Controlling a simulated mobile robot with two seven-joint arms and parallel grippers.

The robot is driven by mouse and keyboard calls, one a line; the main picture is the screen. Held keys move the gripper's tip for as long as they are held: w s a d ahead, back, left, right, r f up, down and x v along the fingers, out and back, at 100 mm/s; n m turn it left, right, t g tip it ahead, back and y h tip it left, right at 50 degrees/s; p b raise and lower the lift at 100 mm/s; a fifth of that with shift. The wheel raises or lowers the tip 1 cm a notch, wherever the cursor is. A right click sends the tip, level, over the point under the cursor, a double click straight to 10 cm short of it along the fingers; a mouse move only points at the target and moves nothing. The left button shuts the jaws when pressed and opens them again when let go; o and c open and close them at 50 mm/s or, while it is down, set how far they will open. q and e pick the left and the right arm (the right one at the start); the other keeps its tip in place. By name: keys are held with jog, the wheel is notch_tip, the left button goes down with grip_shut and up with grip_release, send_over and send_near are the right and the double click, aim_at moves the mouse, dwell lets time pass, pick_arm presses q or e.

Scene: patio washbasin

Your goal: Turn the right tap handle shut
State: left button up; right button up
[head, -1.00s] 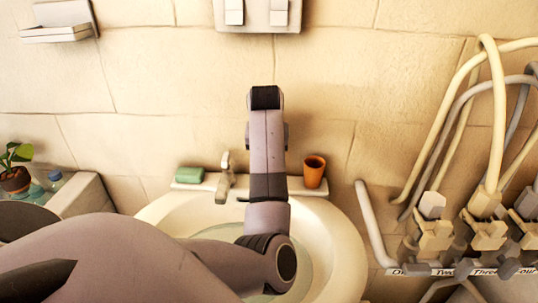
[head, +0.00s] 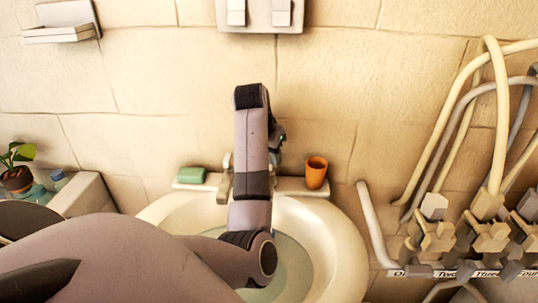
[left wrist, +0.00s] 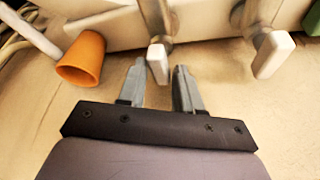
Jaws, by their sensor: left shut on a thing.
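The right tap handle (left wrist: 158,62), a pale lever on a metal stem, shows in the left wrist view between the two fingers of my left gripper (left wrist: 160,72). The gripper is shut on this lever near its free end. The other tap handle (left wrist: 272,54) stands apart to the right in that view, untouched. In the head view my left arm covers the right handle and the gripper's fingers; part of the left tap (head: 226,178) shows beside the arm. My right gripper is not in view.
The white washbasin (head: 160,213) lies under my arm. An orange cup (head: 316,172) and green soap (head: 191,175) stand on its back ledge, either side of the taps. The wall is close behind. Hoses and valves (head: 487,205) crowd the right side.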

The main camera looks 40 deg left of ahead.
pick_arm(q)
jog(key=shift+s+f, duration=0.1)
jog(key=o, duration=1)
jog(key=v, duration=0.7)
